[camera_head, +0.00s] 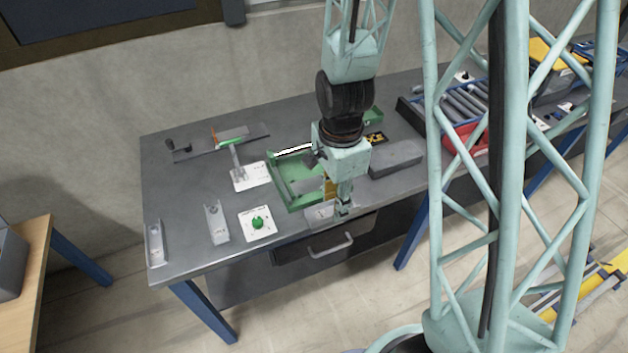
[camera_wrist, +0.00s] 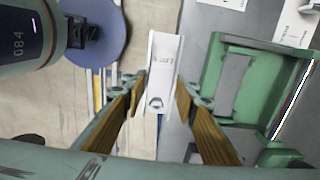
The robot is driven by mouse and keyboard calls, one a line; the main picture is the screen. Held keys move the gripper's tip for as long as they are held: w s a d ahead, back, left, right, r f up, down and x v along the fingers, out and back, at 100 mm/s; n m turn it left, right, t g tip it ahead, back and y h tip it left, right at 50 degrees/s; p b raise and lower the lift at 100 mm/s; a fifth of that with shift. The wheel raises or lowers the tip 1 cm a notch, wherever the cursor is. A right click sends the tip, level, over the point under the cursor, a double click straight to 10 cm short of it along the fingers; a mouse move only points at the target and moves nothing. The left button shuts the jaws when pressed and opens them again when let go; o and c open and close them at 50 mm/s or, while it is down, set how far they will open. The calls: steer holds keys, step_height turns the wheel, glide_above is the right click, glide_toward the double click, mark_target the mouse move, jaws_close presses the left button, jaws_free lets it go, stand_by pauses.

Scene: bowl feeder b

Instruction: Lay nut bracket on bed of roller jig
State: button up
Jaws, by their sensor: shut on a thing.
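The nut bracket (camera_wrist: 163,62) is a pale channel-shaped piece with a dark nut near its lower end and small lettering, seen in the wrist view. My gripper (camera_wrist: 161,92) is shut on it, with a yellow-brown finger on each side. In the head view my gripper (camera_head: 342,206) is low by the front edge of the bench, above the drawer. The roller jig is not clearly identifiable: a frame with grey rollers (camera_head: 464,103) stands at the right, partly behind my column, and a grey plate with a black handle (camera_head: 235,137) lies at the back left.
A green tray (camera_head: 289,193) lies left of my gripper and shows at the right in the wrist view (camera_wrist: 209,75). A grey block (camera_head: 396,158) is to its right. Two channel pieces (camera_head: 216,223) (camera_head: 155,243) and a white card with a green part (camera_head: 257,223) occupy the left front.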

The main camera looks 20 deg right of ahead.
glide_above(316, 182)
steer(key=s, duration=0.1)
steer(key=shift+f, duration=0.7)
steer(key=shift+w, duration=0.1)
steer(key=shift+w, duration=0.2)
steer(key=shift+w+f, duration=0.15)
steer(key=shift+f, duration=1.65)
steer(key=shift+f, duration=0.2)
steer(key=o, duration=0.9)
steer(key=shift+o, duration=0.2)
steer(key=shift+r, duration=0.2)
